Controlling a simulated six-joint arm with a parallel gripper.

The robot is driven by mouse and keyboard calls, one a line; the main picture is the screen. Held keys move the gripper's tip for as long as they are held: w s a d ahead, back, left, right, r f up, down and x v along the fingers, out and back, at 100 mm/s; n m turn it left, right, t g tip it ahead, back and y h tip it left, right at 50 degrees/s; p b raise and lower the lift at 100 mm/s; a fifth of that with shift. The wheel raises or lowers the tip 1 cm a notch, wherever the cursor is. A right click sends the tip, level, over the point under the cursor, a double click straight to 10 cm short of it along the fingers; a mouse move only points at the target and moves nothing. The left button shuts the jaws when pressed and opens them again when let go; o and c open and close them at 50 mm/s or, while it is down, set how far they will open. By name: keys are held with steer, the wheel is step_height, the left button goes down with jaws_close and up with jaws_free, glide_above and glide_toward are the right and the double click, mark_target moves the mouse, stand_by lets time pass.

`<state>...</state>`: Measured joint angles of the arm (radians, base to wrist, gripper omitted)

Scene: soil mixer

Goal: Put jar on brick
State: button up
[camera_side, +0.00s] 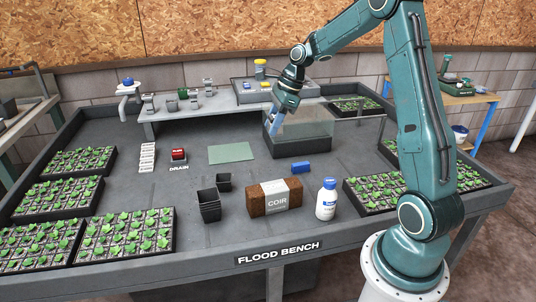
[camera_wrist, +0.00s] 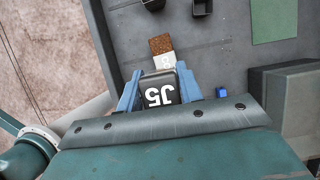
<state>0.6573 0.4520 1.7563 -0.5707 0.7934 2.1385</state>
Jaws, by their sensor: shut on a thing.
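A dark jar marked "J5" (camera_wrist: 160,92) sits between the blue fingers of my gripper (camera_wrist: 158,86) in the wrist view. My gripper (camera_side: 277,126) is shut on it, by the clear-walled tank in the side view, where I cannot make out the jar. The brown coir brick (camera_side: 260,197) with a pale label lies on the front part of the bench. It also shows in the wrist view (camera_wrist: 161,45), beyond the jar. My gripper is behind the brick and apart from it. The jar hides part of the bench in the wrist view.
The tank (camera_side: 300,148) stands behind a blue block (camera_side: 293,167). A white bottle (camera_side: 326,200) stands right of the brick, black pots (camera_side: 209,206) left. A green mat (camera_side: 231,153) and red drain button (camera_side: 179,154) lie farther back. Seedling trays (camera_side: 123,234) line the sides.

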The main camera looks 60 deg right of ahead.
step_height(320, 180, down, 16)
steer(key=shift+r, duration=0.25)
stand_by(0.3)
steer(key=shift+f, duration=2.1)
steer(key=shift+f, duration=0.15)
steer(key=o, duration=1)
steer(key=v, duration=1.2)
steer(key=shift+r, duration=0.2)
